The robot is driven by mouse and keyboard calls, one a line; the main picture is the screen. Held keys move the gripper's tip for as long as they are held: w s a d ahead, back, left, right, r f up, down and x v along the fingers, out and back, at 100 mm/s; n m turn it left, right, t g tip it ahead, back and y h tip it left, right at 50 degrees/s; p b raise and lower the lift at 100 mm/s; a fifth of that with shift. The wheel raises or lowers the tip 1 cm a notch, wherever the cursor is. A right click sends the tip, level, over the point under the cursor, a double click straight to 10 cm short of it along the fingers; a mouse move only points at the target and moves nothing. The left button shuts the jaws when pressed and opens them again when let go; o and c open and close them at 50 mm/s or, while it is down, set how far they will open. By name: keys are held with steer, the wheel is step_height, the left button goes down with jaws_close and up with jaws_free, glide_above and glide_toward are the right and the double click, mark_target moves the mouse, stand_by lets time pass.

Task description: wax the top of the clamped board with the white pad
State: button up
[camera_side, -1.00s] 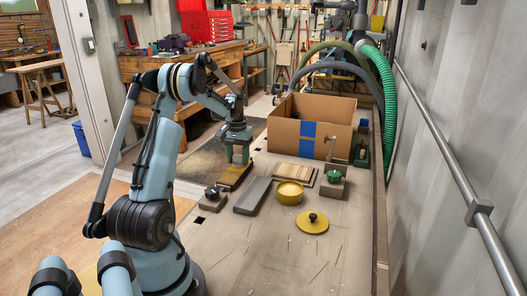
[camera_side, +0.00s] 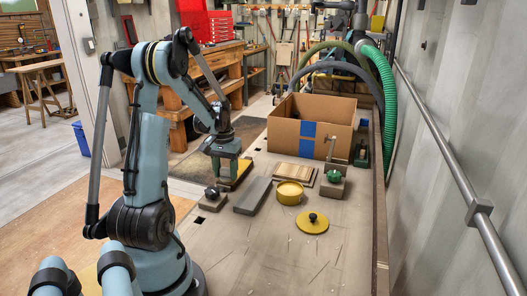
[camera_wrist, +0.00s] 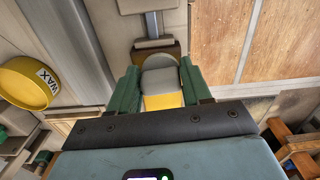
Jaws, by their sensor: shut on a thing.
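My gripper (camera_side: 222,174) is over the near part of the board, pointing down. In the wrist view its two green fingers are shut on the pad (camera_wrist: 160,78), which looks pale grey with a rounded edge. The board's yellow top (camera_wrist: 164,101) shows beside the pad between the fingers. The side view mostly hides the pad, and I cannot tell whether it touches the board.
A yellow wax tin (camera_side: 289,194) stands to the right, with its knobbed lid (camera_side: 312,225) nearer. A grey slab (camera_side: 253,196), a slatted wooden piece (camera_side: 292,174) and a green-knobbed block (camera_side: 333,186) lie around it. A cardboard box (camera_side: 285,131) stands behind. The front bench is clear.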

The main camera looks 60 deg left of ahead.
steer(key=shift+s+d, duration=0.6)
steer(key=shift+d+r, duration=0.1)
steer(key=shift+r, duration=0.1)
step_height(320, 180, up, 8)
steer(key=shift+f, duration=0.15)
steer(key=w+d+r+m, duration=0.25)
steer(key=w+d, duration=0.25)
steer(key=d, duration=0.3)
steer(key=w+d+r+m, duration=0.1)
steer(key=w+d+m, duration=0.2)
steer(key=w+d, duration=0.3)
steer(key=d+r+m, duration=0.2)
steer(key=d, duration=0.7)
steer(key=d+r+m, duration=0.1)
steer(key=d+m, duration=0.1)
steer(key=d, duration=0.6)
steer(key=shift+d+r, duration=0.4)
